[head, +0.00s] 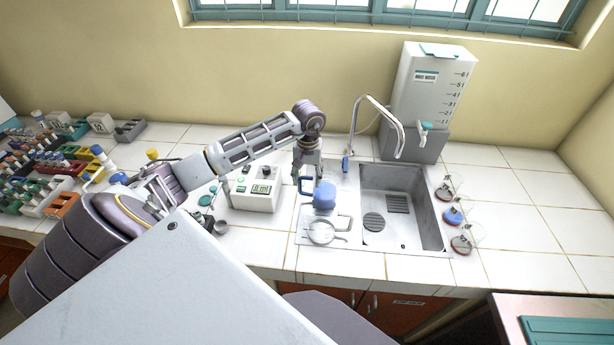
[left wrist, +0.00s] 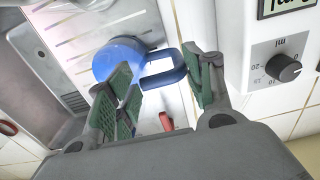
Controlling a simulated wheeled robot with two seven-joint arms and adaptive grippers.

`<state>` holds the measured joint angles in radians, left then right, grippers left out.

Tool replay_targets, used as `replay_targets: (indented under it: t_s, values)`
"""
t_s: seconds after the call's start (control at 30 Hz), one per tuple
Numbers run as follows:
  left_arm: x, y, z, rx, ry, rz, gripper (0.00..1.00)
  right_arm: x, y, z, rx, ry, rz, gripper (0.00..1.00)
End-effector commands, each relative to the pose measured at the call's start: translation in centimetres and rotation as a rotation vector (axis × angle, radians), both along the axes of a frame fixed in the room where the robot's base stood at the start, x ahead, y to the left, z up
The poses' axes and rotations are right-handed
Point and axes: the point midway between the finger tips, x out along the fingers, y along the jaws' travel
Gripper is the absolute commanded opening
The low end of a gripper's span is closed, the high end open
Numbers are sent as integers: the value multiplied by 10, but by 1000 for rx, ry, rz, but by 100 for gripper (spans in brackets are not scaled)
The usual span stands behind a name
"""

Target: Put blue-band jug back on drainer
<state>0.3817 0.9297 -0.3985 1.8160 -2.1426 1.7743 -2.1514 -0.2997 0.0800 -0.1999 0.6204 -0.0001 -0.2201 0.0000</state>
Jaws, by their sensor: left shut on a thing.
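The blue-band jug (head: 324,197) shows as a blue jug with a blue loop handle at the drainer's upper part, left of the sink. My left gripper (head: 308,184) comes down from above and is shut on its handle. In the left wrist view, the jug (left wrist: 117,60) lies beyond the green-padded fingers of the gripper (left wrist: 165,78), with the handle between them. The ribbed drainer (head: 308,215) is under the jug. I cannot tell whether the jug touches it. My right gripper is not in view.
A clear jug (head: 321,233) stands on the drainer's front part. The sink basin (head: 430,205) and tap (head: 398,140) are to the right. A white instrument (head: 256,194) stands close left of the drainer. Several racks fill the far left. Flasks (head: 452,214) stand right of the sink.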

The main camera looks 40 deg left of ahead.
Motion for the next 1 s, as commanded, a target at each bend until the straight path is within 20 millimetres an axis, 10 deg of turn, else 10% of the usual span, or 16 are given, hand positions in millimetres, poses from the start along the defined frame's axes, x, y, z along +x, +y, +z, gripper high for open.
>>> replay_targets:
  t_s: [0.1,0.13,0.3,1.0]
  values:
    - [1,0,-2,0,-2,0,7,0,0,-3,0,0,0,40]
    - [0,0,-3,1,-1,0,53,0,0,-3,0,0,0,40]
    - [0,0,-2,1,-1,0,74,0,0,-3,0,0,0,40]
    - [1,1,13,1,-4,0,74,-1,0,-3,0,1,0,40]
